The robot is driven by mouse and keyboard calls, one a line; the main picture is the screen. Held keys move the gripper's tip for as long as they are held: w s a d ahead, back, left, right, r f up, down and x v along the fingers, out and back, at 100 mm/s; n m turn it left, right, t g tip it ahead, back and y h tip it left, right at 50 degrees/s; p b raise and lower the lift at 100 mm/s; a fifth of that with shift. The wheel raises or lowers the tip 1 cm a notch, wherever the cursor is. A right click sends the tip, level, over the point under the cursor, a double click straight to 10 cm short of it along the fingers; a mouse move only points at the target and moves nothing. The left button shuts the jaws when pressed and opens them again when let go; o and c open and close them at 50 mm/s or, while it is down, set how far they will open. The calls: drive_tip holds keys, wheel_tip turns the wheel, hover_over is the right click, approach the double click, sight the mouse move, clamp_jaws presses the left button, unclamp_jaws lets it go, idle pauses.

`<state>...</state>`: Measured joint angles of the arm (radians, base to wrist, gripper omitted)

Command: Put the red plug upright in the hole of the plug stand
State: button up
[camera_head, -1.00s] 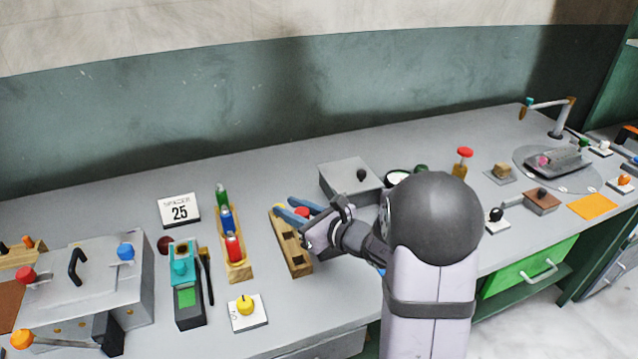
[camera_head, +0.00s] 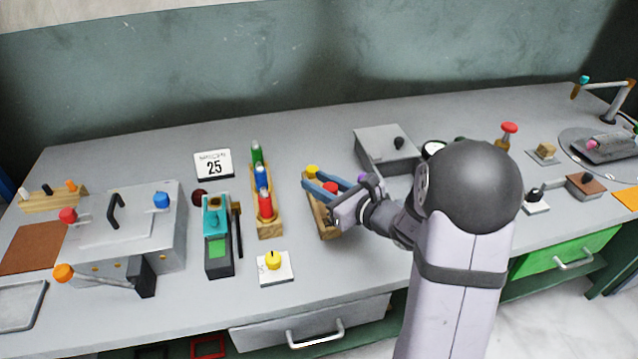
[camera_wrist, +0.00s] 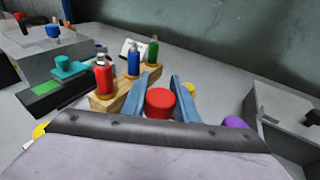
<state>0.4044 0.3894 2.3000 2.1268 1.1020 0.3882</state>
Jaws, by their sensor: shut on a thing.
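The red plug (camera_wrist: 160,103) is between the two blue fingers of my gripper (camera_wrist: 161,88), which is shut on it. In the head view the red plug (camera_head: 333,187) shows as a small red top between the fingers (camera_head: 318,184). A wooden block with a dark hole, apparently the plug stand (camera_head: 316,216), lies below and beside my gripper. My fingers and wrist cover much of it, so I cannot tell whether the plug touches it or how upright the plug is. A yellow plug top (camera_head: 312,171) shows at the block's far end, and a purple one (camera_head: 361,178) beside my gripper.
A wooden rack (camera_head: 268,229) with green, blue and red bottles stands to the left. A grey box (camera_head: 385,146) stands behind and right of my gripper. A yellow knob on a white plate (camera_head: 275,266) is nearer the front edge. Bare table lies between rack and block.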

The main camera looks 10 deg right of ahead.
drive_tip(key=b, duration=0.5)
hover_over(322, 215)
drive_tip(key=shift+w+a+f, duration=0.15)
drive_tip(key=shift+f, duration=1.2)
drive_tip(key=shift+w+a+f, duration=0.15)
drive_tip(key=shift+f, duration=1.15)
drive_tip(key=shift+b, duration=0.5)
drive_tip(key=shift+f+b, duration=1.85)
drive_tip(key=shift+b, duration=0.05)
drive_tip(key=o, duration=1.1)
drive_tip(key=shift+s, duration=0.1)
drive_tip(key=shift+o, duration=0.2)
drive_tip(key=shift+d, duration=0.1)
drive_tip(key=shift+s+d, duration=0.15)
drive_tip(key=shift+s, duration=0.1)
drive_tip(key=shift+v, duration=3.35)
